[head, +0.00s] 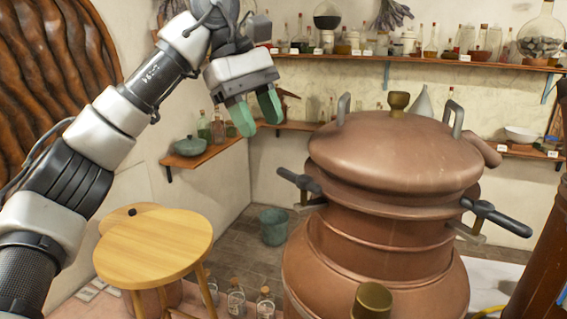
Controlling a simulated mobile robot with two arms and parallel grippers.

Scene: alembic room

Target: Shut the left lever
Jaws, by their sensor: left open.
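A large copper still (385,240) with a domed lid (395,150) stands right of centre. The left lever (299,181) is a dark handle sticking out to the left from the rim below the lid, on a small metal bracket. A matching right lever (496,216) sticks out on the other side. My left gripper (257,118) has green fingers spread apart and empty. In the picture it hangs above and to the left of the left lever, apart from it. My right gripper does not show.
A round wooden table (150,248) stands at lower left, with bottles (236,298) on the floor beside it. A bucket (273,226) stands behind. Wall shelves (420,60) hold glassware. A small shelf carries a green pot (189,146).

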